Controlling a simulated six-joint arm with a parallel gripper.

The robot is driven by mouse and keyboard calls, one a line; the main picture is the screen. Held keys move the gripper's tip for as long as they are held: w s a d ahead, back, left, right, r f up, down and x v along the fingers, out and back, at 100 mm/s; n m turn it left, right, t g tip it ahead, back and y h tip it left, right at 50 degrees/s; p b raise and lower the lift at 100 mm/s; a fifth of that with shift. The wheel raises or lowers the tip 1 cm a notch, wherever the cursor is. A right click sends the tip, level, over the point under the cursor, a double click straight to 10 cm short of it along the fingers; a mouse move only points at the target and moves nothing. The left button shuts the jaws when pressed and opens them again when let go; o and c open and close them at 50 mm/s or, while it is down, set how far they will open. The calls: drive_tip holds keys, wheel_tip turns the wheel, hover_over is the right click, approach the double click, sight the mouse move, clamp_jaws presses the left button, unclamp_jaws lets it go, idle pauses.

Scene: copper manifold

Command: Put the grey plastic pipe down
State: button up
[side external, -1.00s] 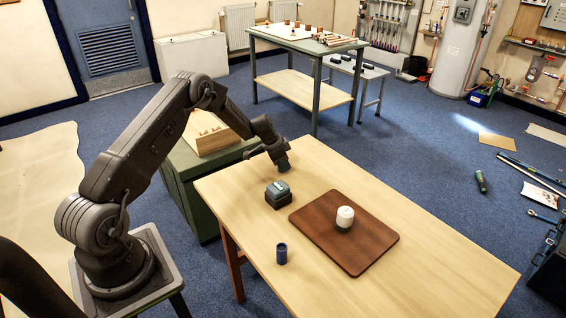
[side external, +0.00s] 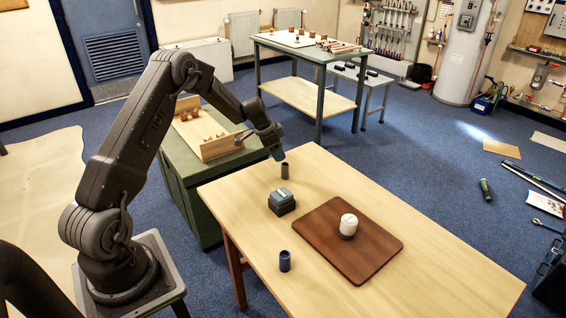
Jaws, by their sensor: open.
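The grey plastic pipe (side external: 284,171) is a short dark grey cylinder. It stands upright on the wooden table (side external: 420,244), near the table's far left edge. My gripper (side external: 279,156) is open and empty, just above the pipe and slightly to its left in the picture. A small gap seems to show between the fingertips and the pipe's top. The fingers are small and dark here.
A dark grey-green block (side external: 281,201) sits just in front of the pipe. A blue cylinder (side external: 285,261) stands near the front edge. The table's right end is clear.

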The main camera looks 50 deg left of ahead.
drive_tip(key=s+d+r+n, duration=0.1)
drive_tip(key=s+d+r, duration=0.5)
drive_tip(key=d+r, duration=0.4)
drive_tip(key=s+d+r+n, duration=0.1)
drive_tip(key=s+d+r, duration=0.5)
drive_tip(key=d+r, duration=0.45)
drive_tip(key=s+d+r+n, duration=0.1)
drive_tip(key=s+d+r, duration=0.1)
drive_tip(key=s, duration=0.8)
drive_tip(key=s+d+r+n+t+y, duration=0.1)
drive_tip(key=s+d, duration=0.4)
drive_tip(key=s, duration=0.5)
drive_tip(key=shift+d+r+n+t+y, duration=0.25)
drive_tip(key=shift+r+n+t+y, duration=0.05)
drive_tip(key=shift+r, duration=0.1)
